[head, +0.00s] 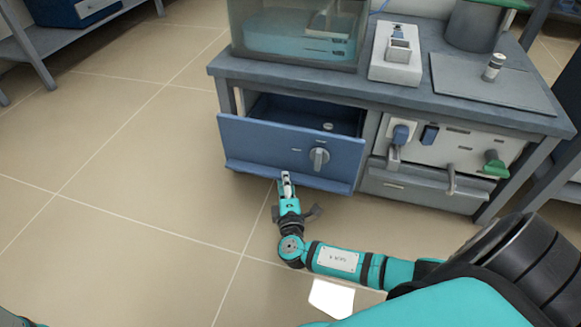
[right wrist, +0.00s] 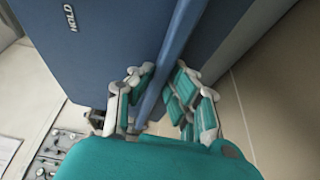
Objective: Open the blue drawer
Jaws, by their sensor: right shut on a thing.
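The blue drawer (head: 262,146) is pulled partly out of the grey bench, and its dark inside shows from above. My right gripper (head: 286,181) is at this lip from the front. In the right wrist view its teal fingers (right wrist: 158,100) are closed on both sides of a blue ridge (right wrist: 172,75) of the drawer. The contact itself is small in the head view. My left gripper does not show.
A glass tank (head: 295,35), a white device (head: 397,58) and a grey plate (head: 490,85) are on the bench top. A grey panel (head: 455,140) with knobs is right of the drawer. The tiled floor (head: 120,150) in front and left is clear.

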